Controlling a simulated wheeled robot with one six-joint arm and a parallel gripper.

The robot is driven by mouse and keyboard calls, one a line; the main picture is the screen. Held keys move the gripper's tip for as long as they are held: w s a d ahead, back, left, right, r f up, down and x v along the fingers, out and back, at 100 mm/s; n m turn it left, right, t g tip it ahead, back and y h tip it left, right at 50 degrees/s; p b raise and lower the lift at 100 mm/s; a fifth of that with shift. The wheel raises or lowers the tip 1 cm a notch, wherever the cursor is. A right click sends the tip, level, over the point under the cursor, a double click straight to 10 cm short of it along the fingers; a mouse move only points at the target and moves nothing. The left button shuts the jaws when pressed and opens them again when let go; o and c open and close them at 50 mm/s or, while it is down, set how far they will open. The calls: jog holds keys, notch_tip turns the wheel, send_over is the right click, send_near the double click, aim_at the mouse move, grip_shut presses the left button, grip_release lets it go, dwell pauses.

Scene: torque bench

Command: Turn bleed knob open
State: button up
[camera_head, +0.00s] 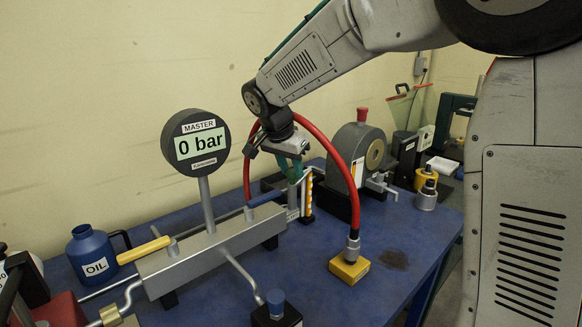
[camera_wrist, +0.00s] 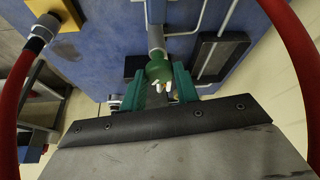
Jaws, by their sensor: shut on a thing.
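White marks show on the knob's near face. In the head view my gripper (camera_head: 293,172) points down at the right end of the grey manifold (camera_head: 205,252), near the blue-handled lever (camera_head: 265,198). The knob itself is hard to make out there, behind the fingers. The master gauge (camera_head: 196,143) on the manifold reads 0 bar.
A red hose (camera_head: 345,165) arches around my wrist down to a yellow block (camera_head: 349,270). A grey round-bodied device (camera_head: 345,150) stands behind at the right. A yellow-handled lever (camera_head: 143,250) and a blue oil can (camera_head: 92,252) are at the left. The blue bench's front right is mostly clear.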

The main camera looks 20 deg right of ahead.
jog(key=n, duration=0.2)
jog(key=n+t+y, duration=0.1)
jog(key=n, duration=0.1)
jog(key=shift+d+r+n, duration=0.15)
jog(key=shift+n, duration=0.15)
jog(key=shift+d+n+t+y, duration=0.1)
jog(key=shift+n+t+y, duration=0.3)
jog(key=shift+n, duration=0.75)
jog(key=shift+n+t+y, duration=0.1)
jog(key=shift+n+y, duration=0.5)
jog(key=shift+n, duration=0.55)
jog(key=o, duration=1)
jog(key=shift+c, duration=0.2)
jog(key=shift+s, duration=0.1)
jog(key=v, duration=0.7)
jog(key=shift+r, duration=0.35)
jog(key=shift+s, duration=0.1)
